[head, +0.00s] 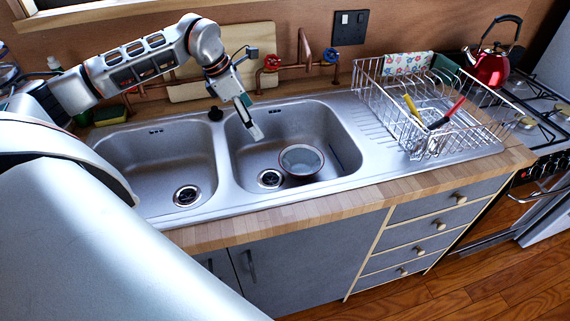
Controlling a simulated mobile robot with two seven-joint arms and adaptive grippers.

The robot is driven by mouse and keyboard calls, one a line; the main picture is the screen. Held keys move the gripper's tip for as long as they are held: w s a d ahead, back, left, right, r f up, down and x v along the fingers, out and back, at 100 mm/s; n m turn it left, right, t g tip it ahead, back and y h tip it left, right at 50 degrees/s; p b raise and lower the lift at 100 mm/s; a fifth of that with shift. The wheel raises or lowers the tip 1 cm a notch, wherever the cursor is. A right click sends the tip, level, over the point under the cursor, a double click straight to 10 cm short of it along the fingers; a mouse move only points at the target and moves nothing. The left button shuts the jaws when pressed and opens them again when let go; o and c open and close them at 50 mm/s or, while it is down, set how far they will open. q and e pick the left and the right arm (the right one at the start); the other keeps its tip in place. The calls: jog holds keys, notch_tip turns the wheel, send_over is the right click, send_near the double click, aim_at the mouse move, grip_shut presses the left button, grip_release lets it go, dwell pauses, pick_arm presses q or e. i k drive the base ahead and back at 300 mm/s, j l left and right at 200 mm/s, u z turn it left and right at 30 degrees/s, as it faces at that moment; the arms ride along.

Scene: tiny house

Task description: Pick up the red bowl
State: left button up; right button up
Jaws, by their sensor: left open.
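A small round bowl (301,160) sits in the right-hand sink basin, beside the drain. Its inside looks grey and its rim dark reddish-brown; no clear red shows from here. My left gripper (256,136) points down over the same basin, up and to the left of the bowl. It is open and empty, apart from the bowl. My right gripper is not in view.
The steel double sink (226,198) has an empty left basin. Taps and copper pipes (300,66) stand behind it. A wire dish rack (395,125) with utensils stands on the right drainer. A red kettle (491,68) sits on the stove.

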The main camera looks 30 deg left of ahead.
aim_at(301, 165)
jog(key=k, duration=1)
